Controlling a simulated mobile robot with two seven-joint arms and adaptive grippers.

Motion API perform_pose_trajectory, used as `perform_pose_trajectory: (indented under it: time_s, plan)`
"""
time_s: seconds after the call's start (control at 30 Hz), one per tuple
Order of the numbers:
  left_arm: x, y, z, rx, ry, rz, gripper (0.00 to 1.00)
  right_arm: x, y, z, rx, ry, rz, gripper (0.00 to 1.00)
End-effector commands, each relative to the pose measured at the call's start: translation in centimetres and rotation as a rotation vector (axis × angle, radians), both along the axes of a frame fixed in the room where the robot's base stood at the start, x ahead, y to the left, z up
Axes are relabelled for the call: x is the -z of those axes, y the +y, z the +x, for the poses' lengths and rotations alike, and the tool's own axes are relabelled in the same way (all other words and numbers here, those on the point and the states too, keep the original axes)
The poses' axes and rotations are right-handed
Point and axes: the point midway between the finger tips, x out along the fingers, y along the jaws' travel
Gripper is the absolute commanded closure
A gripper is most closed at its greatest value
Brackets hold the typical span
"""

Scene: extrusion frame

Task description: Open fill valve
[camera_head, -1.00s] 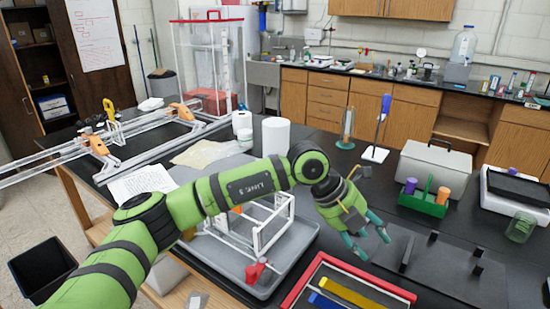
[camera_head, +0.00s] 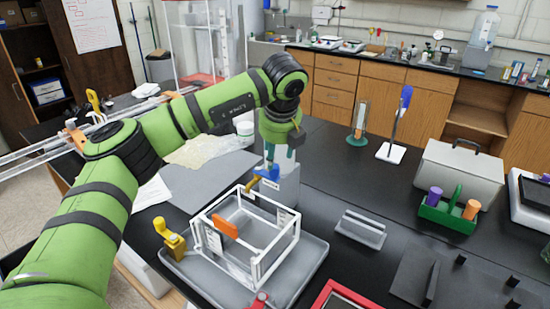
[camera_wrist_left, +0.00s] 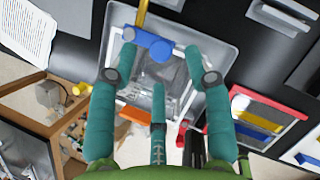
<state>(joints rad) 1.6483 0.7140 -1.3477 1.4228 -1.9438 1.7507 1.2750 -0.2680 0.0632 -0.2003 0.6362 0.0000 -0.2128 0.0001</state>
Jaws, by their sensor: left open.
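A blue valve handle (camera_head: 268,172) sits on a brass-coloured pipe (camera_head: 252,184) at the back edge of the white-framed clear tank (camera_head: 245,238). In the left wrist view the blue handle (camera_wrist_left: 150,43) lies beyond my fingertips, roughly between them. My left gripper (camera_head: 270,153) points down above the handle, with its teal fingers spread and nothing held; it also shows in the left wrist view (camera_wrist_left: 160,68). Whether a finger touches the handle I cannot tell. A yellow valve (camera_head: 170,236) is at the left of the tank and a red one (camera_head: 261,300) at the front. No label shows which is the fill valve.
The tank stands in a grey tray (camera_head: 300,278) on the black bench. An orange plate (camera_head: 224,227) is in the tank. A grey block (camera_head: 361,229), a green caddy (camera_head: 448,212) and a grey case (camera_head: 458,175) stand to the right. A red-edged frame (camera_head: 345,297) is at the front.

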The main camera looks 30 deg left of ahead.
Motion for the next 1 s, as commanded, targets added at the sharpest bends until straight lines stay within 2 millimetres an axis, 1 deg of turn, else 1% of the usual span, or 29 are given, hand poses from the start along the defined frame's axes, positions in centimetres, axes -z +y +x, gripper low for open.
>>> perform_pose_trajectory:
  time_s: [0.03, 0.2, 0.3, 0.37, 0.43, 0.6, 0.67, 0.73, 0.77, 0.8, 0.87, 0.9, 1.0]
  plan:
    - [0.4, 0.2, 0.1, -0.002, 0.005, 0.001, 0.50, -0.5, -0.3, -1.3, -0.001, 0.021, -0.005, 0.49]
    - [2.8, 0.9, 0.9, -0.002, 0.005, 0.001, 0.50, -1.7, -1.7, -4.9, -0.005, 0.081, -0.026, 0.49]
    - [4.1, 1.1, 1.3, -0.001, 0.005, 0.000, 0.50, -2.3, -2.3, -5.9, -0.007, 0.096, -0.034, 0.49]
    - [4.8, 1.3, 1.5, -0.001, 0.005, 0.000, 0.50, -2.6, -2.4, -5.9, -0.007, 0.095, -0.035, 0.49]
    - [5.3, 1.4, 1.7, 0.000, 0.003, 0.001, 0.50, -2.7, -2.4, -5.4, -0.007, 0.087, -0.034, 0.49]
    - [5.8, 1.4, 1.9, 0.001, 0.000, 0.000, 0.50, -2.9, -2.0, -2.7, -0.007, 0.043, -0.028, 0.49]
    - [5.8, 1.4, 1.9, 0.001, 0.000, 0.000, 0.50, -2.9, -1.8, -2.1, -0.006, 0.032, -0.024, 0.49]
    - [5.8, 1.4, 1.9, 0.001, 0.001, 0.000, 0.50, -2.9, -1.4, -1.9, -0.005, 0.028, -0.020, 0.49]
    - [5.8, 1.4, 1.9, 0.001, 0.001, 0.000, 0.54, -2.9, -1.3, -1.9, -0.004, 0.030, -0.018, 0.49]
    - [5.8, 1.4, 1.8, 0.001, 0.001, 0.000, 0.70, -2.8, -1.1, -2.0, -0.004, 0.031, -0.016, 0.49]
    - [5.8, 1.4, 1.8, 0.001, 0.001, 0.000, 0.94, -2.8, -0.9, -2.2, -0.002, 0.035, -0.013, 0.49]
    - [5.8, 1.4, 1.9, 0.001, 0.000, 0.000, 1.00, -2.8, -0.8, -2.4, -0.002, 0.038, -0.012, 0.49]
    - [5.7, 1.4, 1.9, 0.000, -0.001, 0.000, 1.00, -2.8, -0.8, -3.1, -0.001, 0.049, -0.012, 0.49]
